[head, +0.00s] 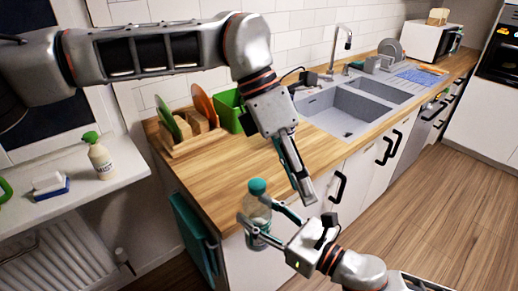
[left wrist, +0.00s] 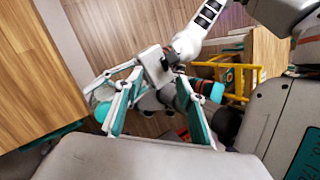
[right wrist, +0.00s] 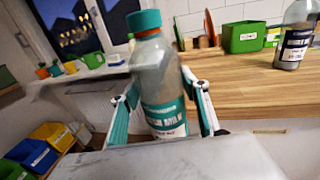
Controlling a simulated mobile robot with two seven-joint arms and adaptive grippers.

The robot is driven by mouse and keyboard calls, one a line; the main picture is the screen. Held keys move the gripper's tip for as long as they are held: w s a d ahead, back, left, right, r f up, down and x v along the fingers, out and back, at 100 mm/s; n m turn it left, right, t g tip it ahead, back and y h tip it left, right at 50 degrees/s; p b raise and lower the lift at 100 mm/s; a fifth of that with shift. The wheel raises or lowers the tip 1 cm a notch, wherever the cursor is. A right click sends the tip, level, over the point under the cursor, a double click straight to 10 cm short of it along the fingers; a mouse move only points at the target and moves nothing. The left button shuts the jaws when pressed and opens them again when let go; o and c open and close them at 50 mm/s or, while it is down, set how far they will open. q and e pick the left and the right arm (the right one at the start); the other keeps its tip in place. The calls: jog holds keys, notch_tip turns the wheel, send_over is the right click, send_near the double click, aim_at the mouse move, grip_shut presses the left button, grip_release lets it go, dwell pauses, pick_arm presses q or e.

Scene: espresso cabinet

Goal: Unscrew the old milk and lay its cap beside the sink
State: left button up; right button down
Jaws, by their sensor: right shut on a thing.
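A clear milk bottle (head: 257,212) with a teal cap (head: 257,186) is upright at the counter's front edge. My right gripper (head: 264,226) is shut around its body. In the right wrist view the bottle (right wrist: 160,85) stands between the fingers, its cap (right wrist: 144,21) uncovered and still on the neck. My left gripper (head: 302,188) is to the right of the cap, apart from it, pointing down. In the left wrist view its fingers (left wrist: 155,92) are spread and empty, with the teal cap (left wrist: 102,112) outside the left finger. The sink (head: 347,110) is farther back along the counter.
A second labelled bottle (right wrist: 295,36) stands on the wooden counter (head: 215,180); the left arm may hide it in the head view. A green box (head: 228,108) and a plate rack (head: 190,140) are at the back. The counter between rack and front edge is clear.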

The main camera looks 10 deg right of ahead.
aim_at(259, 183)
pick_arm(q)
jog(key=w+a+r+t+y, duration=0.1)
jog(key=w+a, duration=0.1)
jog(key=w+a+r+t+y, duration=0.1)
jog(key=a, duration=0.1)
jog(key=w+a+r+t+y, duration=0.1)
jog(key=w+a+t+y, duration=0.1)
jog(key=shift+w+n, duration=0.35)
jog(key=shift+n, duration=0.05)
jog(key=shift+w+a+f, duration=0.1)
jog(key=shift+w+a, duration=0.05)
jog(key=shift+f, duration=3.9)
grip_shut()
jog(key=shift+n, duration=1.3)
jog(key=shift+o, duration=0.4)
grip_release()
